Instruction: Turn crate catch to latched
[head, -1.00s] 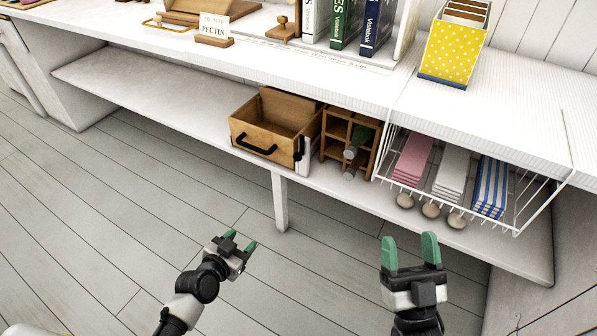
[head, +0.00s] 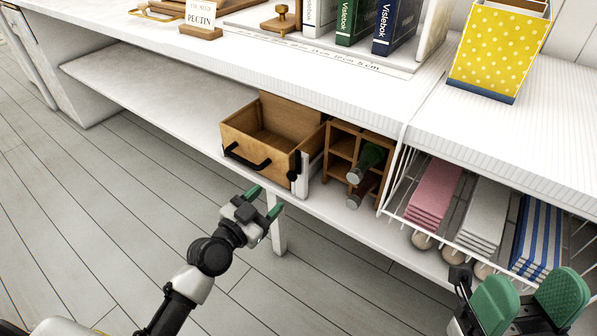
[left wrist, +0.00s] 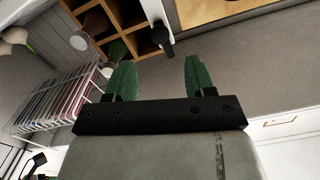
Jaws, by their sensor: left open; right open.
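The wooden crate (head: 232,138) stands on the lower shelf in the head view, its top open and a black handle on its front. A black catch (head: 294,169) sits on its front right edge, beside a white upright strip. In the left wrist view the dark catch (left wrist: 161,34) shows beyond the gap between my fingers, at the edge of the crate (left wrist: 215,9). My left gripper (head: 264,202) is open and empty, below and in front of the catch, apart from it. My right gripper (head: 528,290) is open and empty at the lower right.
A wooden bottle rack (head: 343,142) with bottles stands close right of the crate. A white wire basket (head: 398,183) with folded cloths hangs further right. The countertop (head: 330,80) overhangs the shelf. The shelf left of the crate is clear.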

